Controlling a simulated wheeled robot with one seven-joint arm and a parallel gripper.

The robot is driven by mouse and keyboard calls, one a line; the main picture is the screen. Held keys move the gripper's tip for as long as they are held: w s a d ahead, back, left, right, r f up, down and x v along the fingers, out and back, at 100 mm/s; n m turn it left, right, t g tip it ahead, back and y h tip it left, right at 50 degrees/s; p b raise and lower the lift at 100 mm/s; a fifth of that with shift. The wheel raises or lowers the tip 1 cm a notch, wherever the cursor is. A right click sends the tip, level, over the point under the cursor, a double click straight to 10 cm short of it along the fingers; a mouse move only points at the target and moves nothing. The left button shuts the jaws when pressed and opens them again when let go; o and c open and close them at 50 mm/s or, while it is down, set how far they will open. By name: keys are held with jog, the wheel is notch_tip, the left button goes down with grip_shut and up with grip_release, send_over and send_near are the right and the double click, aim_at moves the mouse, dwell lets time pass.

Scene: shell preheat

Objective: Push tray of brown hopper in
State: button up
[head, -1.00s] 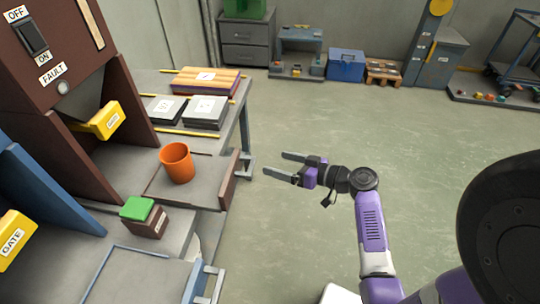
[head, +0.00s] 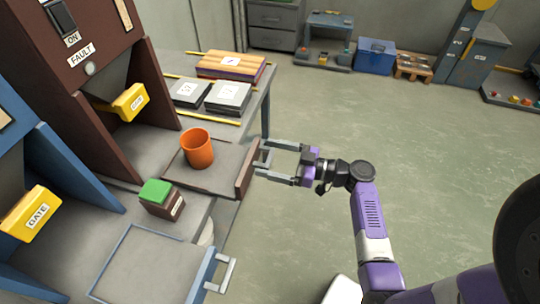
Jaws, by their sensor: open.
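The brown hopper (head: 92,50) stands at the upper left with a yellow gate handle (head: 130,101) at its mouth. Its tray (head: 218,174) is pulled out to the right, with a brown front panel (head: 246,170) and a grey handle (head: 264,158). An orange cup (head: 197,150) stands upright on the tray. My gripper (head: 277,162) is open and empty, its two fingers pointing left, one on each side of the tray handle in the picture. I cannot tell whether the fingers touch the handle or the front panel.
A brown box with a green top (head: 161,197) stands near the tray's front side. The blue hopper (head: 50,150) has its own tray (head: 150,265) below.

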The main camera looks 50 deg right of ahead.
aim_at(197, 142)
jog(key=shift+w, duration=0.25)
jog(key=shift+c, duration=0.2)
grip_shut()
jog(key=b+x, duration=0.6)
jog(key=x, duration=0.4)
jog(key=b+x, duration=0.7)
jog(key=x, duration=0.4)
jog(key=shift+w+a+f, duration=0.1)
jog(key=shift+a+f, duration=0.05)
jog(key=shift+f, duration=0.1)
jog(key=shift+w+a+r, duration=0.15)
jog(key=shift+w+a, duration=0.05)
jog(key=shift+w, duration=0.35)
jog(key=shift+o, duration=0.2)
grip_release()
